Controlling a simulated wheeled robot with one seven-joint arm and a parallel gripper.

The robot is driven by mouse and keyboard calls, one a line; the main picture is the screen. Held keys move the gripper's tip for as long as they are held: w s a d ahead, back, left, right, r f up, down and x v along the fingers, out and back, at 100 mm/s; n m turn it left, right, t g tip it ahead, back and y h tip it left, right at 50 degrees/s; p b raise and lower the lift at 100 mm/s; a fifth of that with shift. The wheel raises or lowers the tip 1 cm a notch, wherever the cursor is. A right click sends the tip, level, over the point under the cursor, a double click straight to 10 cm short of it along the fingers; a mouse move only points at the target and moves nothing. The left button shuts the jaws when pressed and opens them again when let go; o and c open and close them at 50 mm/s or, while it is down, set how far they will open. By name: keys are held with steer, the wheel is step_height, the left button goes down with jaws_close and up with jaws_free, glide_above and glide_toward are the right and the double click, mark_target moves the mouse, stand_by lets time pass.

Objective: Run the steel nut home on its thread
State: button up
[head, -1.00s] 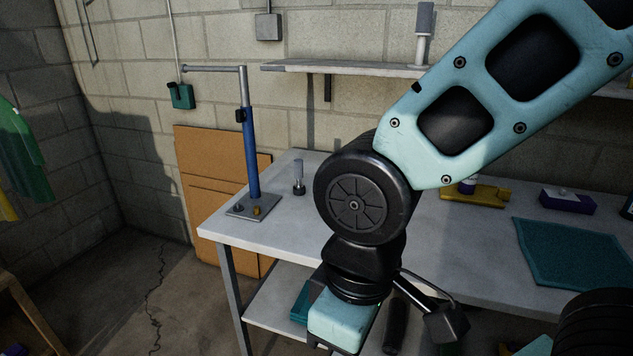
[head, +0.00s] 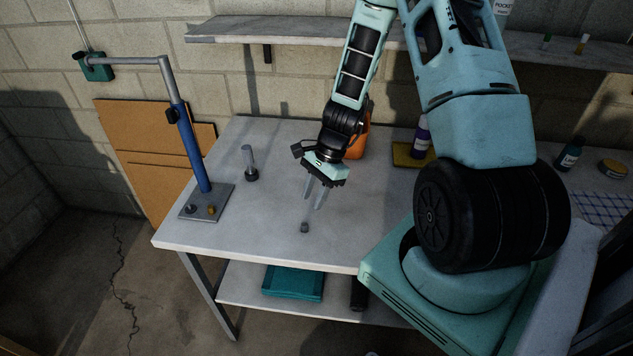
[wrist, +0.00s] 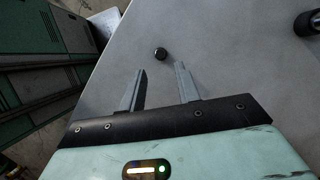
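A small dark grey piece that looks like the steel nut (head: 304,228) sits on the table near its front edge. It also shows in the wrist view (wrist: 160,53), just beyond the fingertips and apart from them. My gripper (head: 314,202) is open and empty, fingers pointing down above the table behind the nut; both fingers show spread in the wrist view (wrist: 158,82). A grey upright rod with a dark round base (head: 251,174) stands further back left. I cannot tell whether it carries the thread; no thread is clearly visible.
A blue post (head: 190,150) with a side arm stands on a base plate (head: 222,192) at the table's left corner, with small grey and brass pieces on it. An orange container (head: 358,142) and a purple bottle (head: 421,138) stand behind my arm. The table's left middle is mostly clear.

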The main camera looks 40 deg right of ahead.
mark_target(308, 228)
steer(key=shift+m, duration=0.3)
steer(key=b+x, duration=0.4)
steer(key=x, duration=0.1)
steer(key=d+b+x, duration=0.1)
steer(key=b+x, duration=0.1)
steer(key=x, duration=0.1)
steer(key=shift+s+f+b, duration=0.1)
steer(key=shift+f+b, duration=0.1)
steer(key=shift+b, duration=0.15)
steer(key=shift+a+r, duration=0.1)
jaws_close()
steer(key=shift+r+p, duration=2)
steer(key=shift+r, duration=0.2)
steer(key=shift+f, duration=0.1)
